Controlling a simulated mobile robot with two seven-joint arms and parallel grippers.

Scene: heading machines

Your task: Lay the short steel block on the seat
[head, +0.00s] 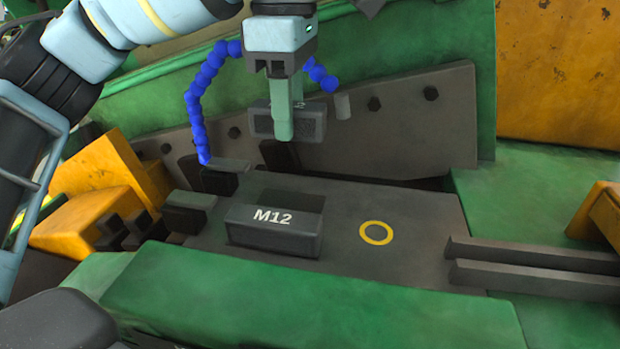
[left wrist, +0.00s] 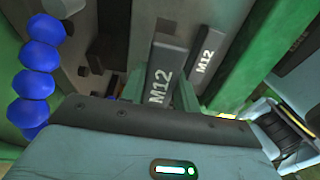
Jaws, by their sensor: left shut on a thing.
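My left gripper (head: 284,128) is shut on a dark steel block (head: 314,124) and holds it in the air above the back of the grey plate. The held block lies level, long side left to right. It shows in the left wrist view (left wrist: 160,72) with M12 on its face. A second dark block marked M12 (head: 273,232) sits on the grey plate (head: 420,205), lower and nearer than the held one. Behind it is a dark rectangular patch (head: 300,199); I cannot tell if it is a recess or shadow. My right gripper is out of view.
A yellow ring (head: 376,232) marks the plate to the right. Two dark rails (head: 540,270) lie at the right. A blue segmented hose (head: 197,110) hangs left of my gripper. A bolted grey wall (head: 410,120) stands behind; a green ledge (head: 300,305) runs in front.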

